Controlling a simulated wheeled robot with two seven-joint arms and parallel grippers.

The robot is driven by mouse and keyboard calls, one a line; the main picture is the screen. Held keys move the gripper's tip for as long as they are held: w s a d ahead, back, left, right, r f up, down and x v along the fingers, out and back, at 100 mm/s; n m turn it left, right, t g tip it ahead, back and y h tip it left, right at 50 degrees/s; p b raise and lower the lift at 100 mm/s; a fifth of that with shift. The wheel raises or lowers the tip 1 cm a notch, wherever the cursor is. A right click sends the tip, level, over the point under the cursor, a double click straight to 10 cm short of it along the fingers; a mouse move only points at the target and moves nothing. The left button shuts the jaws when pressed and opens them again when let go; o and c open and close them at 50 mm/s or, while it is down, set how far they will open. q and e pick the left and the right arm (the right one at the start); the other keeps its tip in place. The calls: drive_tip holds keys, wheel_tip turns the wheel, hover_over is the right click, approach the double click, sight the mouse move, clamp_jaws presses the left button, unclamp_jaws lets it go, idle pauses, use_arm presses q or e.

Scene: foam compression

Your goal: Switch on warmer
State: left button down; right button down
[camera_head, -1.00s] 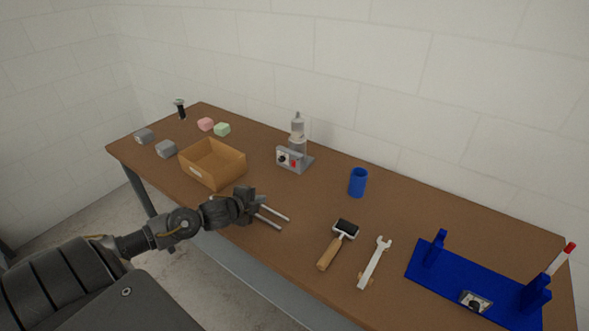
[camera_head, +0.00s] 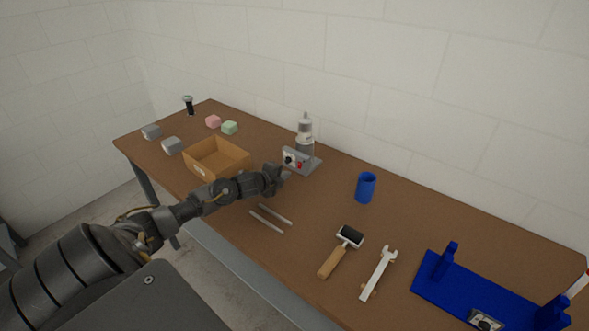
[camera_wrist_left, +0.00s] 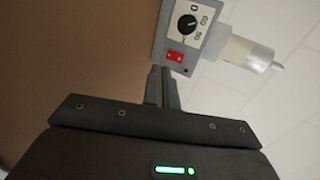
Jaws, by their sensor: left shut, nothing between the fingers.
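My left gripper (camera_head: 284,175) is in front of the warmer, shut and empty. In the wrist view its closed fingertips (camera_wrist_left: 161,72) are just beside the red switch. I cannot tell whether they touch the panel. My right gripper is not in view.
A cardboard box (camera_head: 203,172) stands left of my gripper. Two thin rods (camera_head: 267,220) lie in front of it. Pink and green blocks lie behind the box.

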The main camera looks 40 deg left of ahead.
sight(299, 169)
use_arm(q)
drive_tip(key=w, duration=0.2)
drive_tip(key=w+p, duration=0.1)
drive_tip(key=shift+w+f, duration=0.3)
drive_tip(key=shift+w, duration=0.1)
drive_tip(key=shift+x, duration=0.8)
drive_tip(key=shift+r, duration=0.1)
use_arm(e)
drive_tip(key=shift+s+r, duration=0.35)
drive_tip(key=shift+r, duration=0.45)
